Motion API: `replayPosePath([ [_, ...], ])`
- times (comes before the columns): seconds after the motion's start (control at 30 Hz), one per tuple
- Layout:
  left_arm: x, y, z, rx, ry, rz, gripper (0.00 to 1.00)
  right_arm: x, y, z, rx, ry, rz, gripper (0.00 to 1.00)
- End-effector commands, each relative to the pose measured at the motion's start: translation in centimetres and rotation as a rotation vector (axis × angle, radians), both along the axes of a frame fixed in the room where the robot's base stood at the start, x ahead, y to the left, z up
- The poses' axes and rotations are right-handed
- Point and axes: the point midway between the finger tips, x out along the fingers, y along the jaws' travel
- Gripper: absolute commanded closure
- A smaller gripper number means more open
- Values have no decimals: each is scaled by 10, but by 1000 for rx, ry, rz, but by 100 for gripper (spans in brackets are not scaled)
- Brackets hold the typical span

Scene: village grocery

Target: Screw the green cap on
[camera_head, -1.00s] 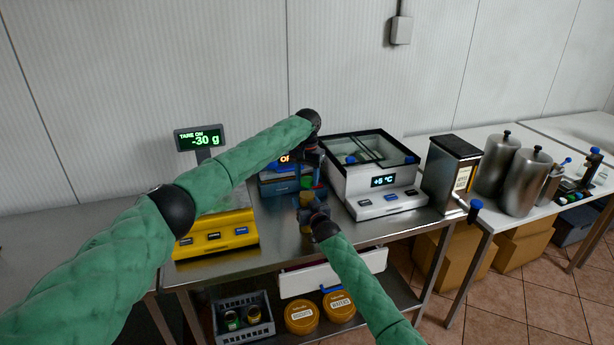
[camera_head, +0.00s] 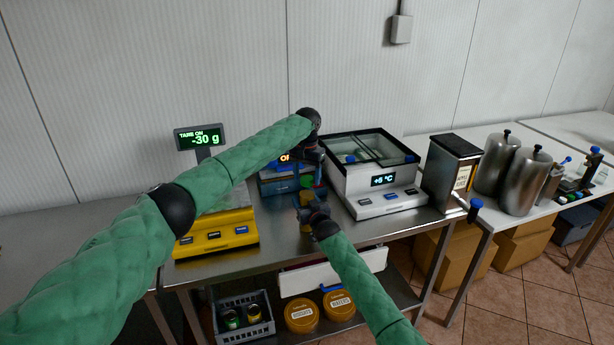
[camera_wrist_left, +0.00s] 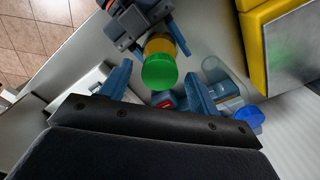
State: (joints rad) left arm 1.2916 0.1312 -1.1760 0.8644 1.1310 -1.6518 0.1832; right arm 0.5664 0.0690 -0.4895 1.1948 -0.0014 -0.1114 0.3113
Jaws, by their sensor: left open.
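The green cap (camera_wrist_left: 160,72) sits on top of an amber jar (camera_wrist_left: 163,45) in the left wrist view; I cannot tell how tightly. In the head view the cap (camera_head: 307,181) is small, between my two grippers. My left gripper (camera_wrist_left: 160,88) is open, its blue fingers apart on either side of the cap and not closed on it. It also shows in the head view (camera_head: 309,165), partly hidden by its own wrist. My right gripper (camera_wrist_left: 148,28) appears shut on the jar's body, below the cap.
A blue device (camera_head: 279,186) stands close behind the grippers. A yellow scale (camera_head: 217,237) is on the left, a white chilled box (camera_head: 369,182) on the right. A grey crate (camera_head: 263,331) with jars and orange-lidded tubs (camera_head: 301,315) are on the lower shelf.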

Motion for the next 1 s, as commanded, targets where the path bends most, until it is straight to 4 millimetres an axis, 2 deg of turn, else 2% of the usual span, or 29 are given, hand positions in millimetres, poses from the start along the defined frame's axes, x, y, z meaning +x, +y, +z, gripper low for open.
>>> replayPosePath([
  [0.17, 0, 0, 15, -1, 0, 0, 38, 0, 0, -1, 0, 1, 0, 100],
  [0.5, 1, -1, 78, -1, -2, 0, 38, 0, 0, -1, 0, 1, 0, 100],
  [0.7, 1, -1, 106, -1, 0, -1, 38, 0, 0, -1, 0, 1, 0, 100],
  [0.83, 1, 0, 116, 0, -1, 0, 38, 0, 0, -1, 0, 1, 0, 100],
  [1.0, 1, 0, 119, 0, 0, 0, 38, 0, 0, -1, 0, 1, 0, 100],
])
